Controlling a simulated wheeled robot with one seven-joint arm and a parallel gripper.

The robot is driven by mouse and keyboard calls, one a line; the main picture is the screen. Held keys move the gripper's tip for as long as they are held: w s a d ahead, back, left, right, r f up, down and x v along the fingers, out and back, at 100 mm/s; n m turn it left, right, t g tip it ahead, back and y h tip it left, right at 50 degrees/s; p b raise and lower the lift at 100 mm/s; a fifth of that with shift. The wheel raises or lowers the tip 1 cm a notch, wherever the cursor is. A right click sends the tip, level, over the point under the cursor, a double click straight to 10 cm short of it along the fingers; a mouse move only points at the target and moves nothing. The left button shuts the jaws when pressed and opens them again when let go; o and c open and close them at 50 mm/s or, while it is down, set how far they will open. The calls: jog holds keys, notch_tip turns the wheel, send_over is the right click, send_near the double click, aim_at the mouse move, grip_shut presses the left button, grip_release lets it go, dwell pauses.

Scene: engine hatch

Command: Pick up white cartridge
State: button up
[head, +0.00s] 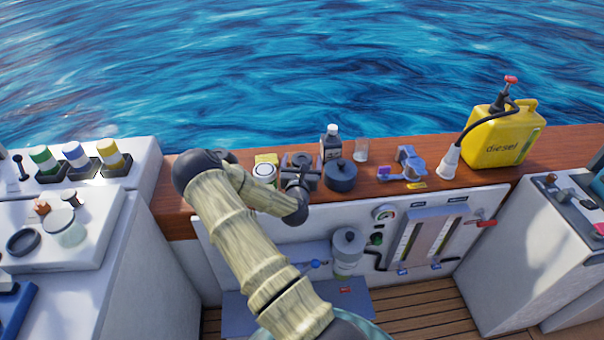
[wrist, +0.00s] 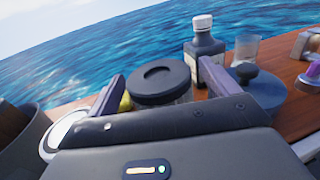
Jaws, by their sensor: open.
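A white round cartridge-like thing (head: 264,171) stands on the wooden ledge just left of my gripper (head: 299,175) in the head view. In the wrist view a pale-rimmed round thing (wrist: 66,131), which looks like the same one, shows at the left, outside the fingers and partly hidden by my gripper body. My gripper (wrist: 161,86) is open. A dark-lidded jar (wrist: 163,80) shows between and beyond its fingers. I see nothing held. In the head view my gripper partly hides the jar.
A black bottle (head: 331,145), a dark knobbed pot (head: 340,176) and a clear glass (head: 361,150) stand to the right. Farther right are a blue-grey device (head: 408,164) and a yellow diesel can (head: 503,137). A yellow item (head: 266,158) lies behind the white thing.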

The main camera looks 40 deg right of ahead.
dwell(0.4)
jog(key=c, duration=1.4)
jog(key=shift+r, duration=0.1)
notch_tip(320, 180, up, 10)
jog(key=shift+f, duration=0.1)
